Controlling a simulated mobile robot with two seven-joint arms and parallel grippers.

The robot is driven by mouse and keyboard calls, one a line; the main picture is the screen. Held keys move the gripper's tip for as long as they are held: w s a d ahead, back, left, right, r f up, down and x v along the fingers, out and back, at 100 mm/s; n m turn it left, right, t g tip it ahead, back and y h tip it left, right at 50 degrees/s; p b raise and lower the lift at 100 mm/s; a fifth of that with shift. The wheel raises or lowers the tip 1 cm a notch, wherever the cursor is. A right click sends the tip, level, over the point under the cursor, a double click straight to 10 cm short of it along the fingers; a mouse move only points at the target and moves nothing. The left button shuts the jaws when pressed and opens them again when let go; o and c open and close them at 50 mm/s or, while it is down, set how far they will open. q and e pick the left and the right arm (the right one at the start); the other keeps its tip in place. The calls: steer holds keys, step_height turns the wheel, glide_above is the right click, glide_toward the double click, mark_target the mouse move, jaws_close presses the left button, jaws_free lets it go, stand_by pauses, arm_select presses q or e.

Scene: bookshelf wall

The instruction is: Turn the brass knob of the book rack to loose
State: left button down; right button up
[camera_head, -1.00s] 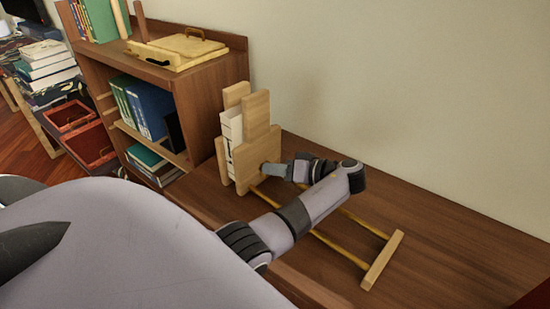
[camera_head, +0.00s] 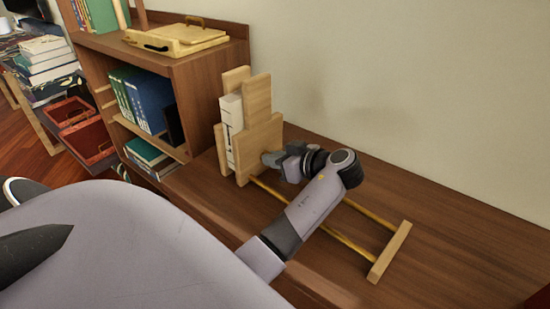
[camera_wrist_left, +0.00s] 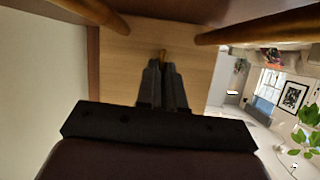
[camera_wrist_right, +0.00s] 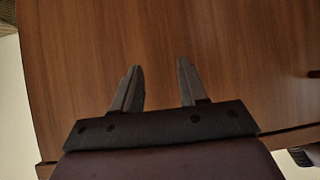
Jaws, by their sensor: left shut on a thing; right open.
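The wooden book rack (camera_head: 262,138) stands on the brown desk, with pale wooden end plates around white books (camera_head: 232,125). Two brass rails (camera_head: 345,238) run from it to a wooden end bar (camera_head: 390,252). My left gripper (camera_head: 270,159) is at the rack's near plate. In the left wrist view its fingers (camera_wrist_left: 163,65) are closed together on the brass knob (camera_wrist_left: 163,54), of which only a small bit shows; the fingers hide the rest. The knob is hidden in the head view. My right gripper (camera_wrist_right: 160,75) is open and empty, facing brown wood in its wrist view.
A bookcase (camera_head: 195,95) with green and blue books stands left of the rack, with a yellow wooden box (camera_head: 178,40) on top. The wall is behind the desk. The desk (camera_head: 460,225) is bare to the right of the end bar.

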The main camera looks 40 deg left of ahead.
arm_select(q)
steer(key=shift+n, duration=0.3)
stand_by(0.4)
steer(key=c, duration=1.3)
jaws_free()
steer(key=shift+o, duration=0.2)
steer(key=b+v, duration=0.1)
steer(key=v, duration=0.6)
steer(key=shift+s, duration=0.15)
